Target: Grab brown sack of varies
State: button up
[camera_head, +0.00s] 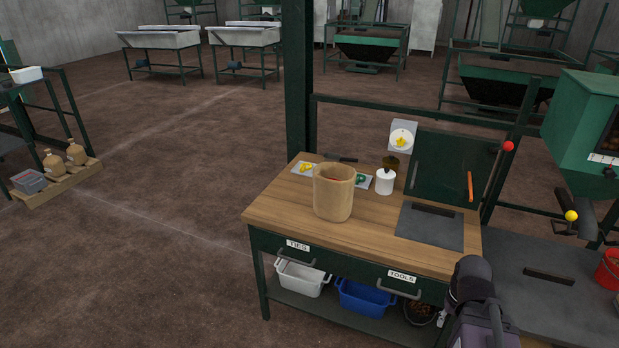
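An open-topped brown sack (333,196) stands upright on the wooden workbench (385,238), left of the middle of its top. Something reddish-brown shows inside its mouth. Two smaller tied brown sacks, a left one (54,165) and a right one (76,154), stand on a low pallet at the far left. Part of my arm shows at the lower right, in front of the bench's right end and apart from the sack. No gripper fingers can be seen.
A green post (297,80) rises behind the bench. The floor on the left is open.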

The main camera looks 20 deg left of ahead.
aim_at(334, 183)
jog(key=u, duration=0.4)
jog(key=k, duration=1.1)
jog(key=u, duration=0.85)
jog(key=i, duration=2.1)
jog(key=z, duration=0.6)
jog(key=i, duration=0.55)
jog(key=z, duration=0.3)
